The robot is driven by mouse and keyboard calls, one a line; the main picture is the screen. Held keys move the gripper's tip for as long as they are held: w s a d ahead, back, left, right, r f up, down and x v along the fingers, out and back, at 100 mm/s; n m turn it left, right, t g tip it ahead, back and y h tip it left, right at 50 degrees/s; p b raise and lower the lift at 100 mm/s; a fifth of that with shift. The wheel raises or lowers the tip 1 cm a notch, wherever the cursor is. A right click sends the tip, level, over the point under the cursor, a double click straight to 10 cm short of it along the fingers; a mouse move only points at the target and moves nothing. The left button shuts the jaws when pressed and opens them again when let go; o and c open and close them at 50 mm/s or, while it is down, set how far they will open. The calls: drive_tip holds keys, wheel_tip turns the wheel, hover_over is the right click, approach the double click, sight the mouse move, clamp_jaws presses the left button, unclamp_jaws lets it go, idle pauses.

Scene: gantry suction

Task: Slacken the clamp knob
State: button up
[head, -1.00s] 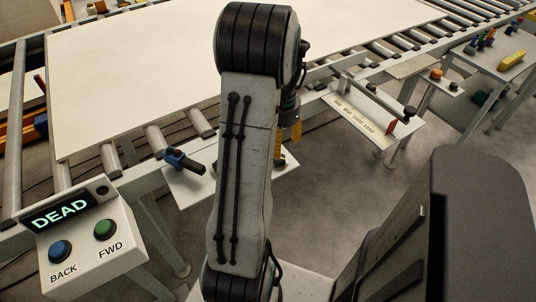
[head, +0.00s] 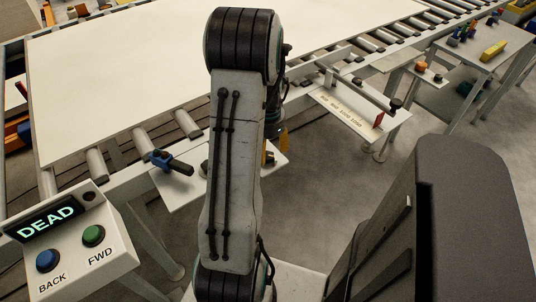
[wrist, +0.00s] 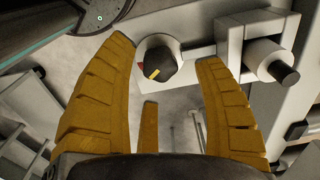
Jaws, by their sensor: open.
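A dark round knob (wrist: 162,60) with a yellow mark and a small red mark is in the wrist view, on a pale plate beside a grey bar. It looks like the clamp knob. My gripper (wrist: 168,55) is open, with its yellow fingers on either side of the knob; the left finger is close to it. I cannot tell whether either finger touches it. In the head view my gripper (head: 270,152) is mostly hidden behind my arm, beside a small white shelf (head: 180,190), and the knob cannot be made out.
A black-ended spindle (wrist: 278,70) in a white block stands right of the knob. A control box (head: 75,240) reading DEAD is at lower left. A large white sheet (head: 120,70) covers the rollers.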

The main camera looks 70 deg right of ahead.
drive_tip(key=shift+f, duration=1.15)
drive_tip(key=c, duration=1.2)
drive_tip(key=shift+n, duration=0.7)
drive_tip(key=shift+f+n+b, duration=0.1)
drive_tip(key=shift+n+b, duration=0.35)
drive_tip(key=shift+n, duration=1.85)
drive_tip(key=shift+n+b, duration=0.3)
drive_tip(key=shift+n, duration=0.4)
